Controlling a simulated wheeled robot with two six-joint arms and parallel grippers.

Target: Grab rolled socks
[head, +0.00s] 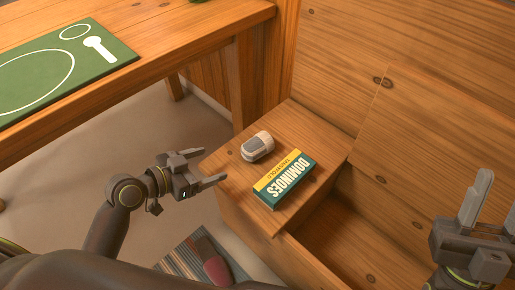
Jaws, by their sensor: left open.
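The rolled socks (257,147), a small grey and white bundle, lie on the wooden bench top near its left edge. My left gripper (208,167) is open and empty, left of the socks and a little nearer to me. Its fingers point right towards the bench edge, apart from the socks. My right gripper (497,195) is at the lower right, with its fingers apart and nothing seen between them. It is far from the socks.
A green and yellow dominoes box (284,179) lies just right of the socks. An open bench compartment (345,240) is at the right. A table (150,50) with a green placemat (95,75) stands at upper left. A red item (211,258) lies on a striped mat (178,262) below.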

